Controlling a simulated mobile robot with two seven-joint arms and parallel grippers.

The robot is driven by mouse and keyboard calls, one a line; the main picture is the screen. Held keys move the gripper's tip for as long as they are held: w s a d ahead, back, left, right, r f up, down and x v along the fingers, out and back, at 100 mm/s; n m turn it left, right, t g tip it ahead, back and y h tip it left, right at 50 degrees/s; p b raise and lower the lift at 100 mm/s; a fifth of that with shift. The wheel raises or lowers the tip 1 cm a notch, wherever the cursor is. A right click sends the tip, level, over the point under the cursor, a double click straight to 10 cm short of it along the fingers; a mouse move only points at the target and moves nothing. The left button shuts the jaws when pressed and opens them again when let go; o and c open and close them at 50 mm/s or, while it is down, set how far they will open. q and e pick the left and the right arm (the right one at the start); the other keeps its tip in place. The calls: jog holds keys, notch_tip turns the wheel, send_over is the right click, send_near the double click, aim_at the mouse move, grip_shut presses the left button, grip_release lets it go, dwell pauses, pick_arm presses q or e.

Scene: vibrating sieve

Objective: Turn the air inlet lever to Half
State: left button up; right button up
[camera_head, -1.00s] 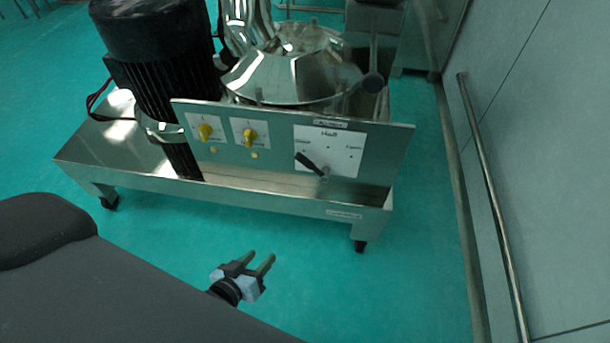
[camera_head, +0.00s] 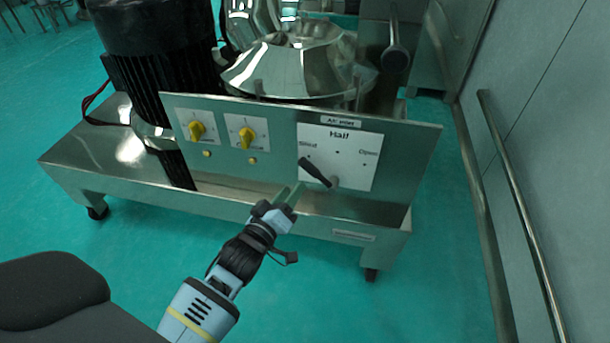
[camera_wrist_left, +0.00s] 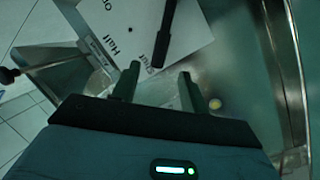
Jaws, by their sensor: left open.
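The air inlet lever (camera_head: 316,173) is a black handle on a white plate (camera_head: 352,146) marked Shut, Half and Open. It points up and left toward the Shut mark. In the left wrist view the lever (camera_wrist_left: 165,33) lies just beyond the fingertips. My left gripper (camera_head: 292,194) is open, just left of and below the lever in the head view. Its two fingers (camera_wrist_left: 158,82) are apart with nothing between them, and the lever looks clear of them. My right gripper is in neither view.
The steel frame (camera_head: 110,160) carries a black motor (camera_head: 160,70) and a shiny sieve body (camera_head: 300,65). A wall with a rail (camera_head: 520,210) stands at the right.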

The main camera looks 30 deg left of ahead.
aim_at(307, 171)
pick_arm(q)
jog(key=w+b, duration=0.2)
jog(key=w, duration=0.4)
jog(key=shift+w+d+f, duration=0.1)
jog(key=shift+w, duration=0.6)
jog(key=shift+c, duration=0.6)
jog(key=c, duration=0.5)
grip_shut()
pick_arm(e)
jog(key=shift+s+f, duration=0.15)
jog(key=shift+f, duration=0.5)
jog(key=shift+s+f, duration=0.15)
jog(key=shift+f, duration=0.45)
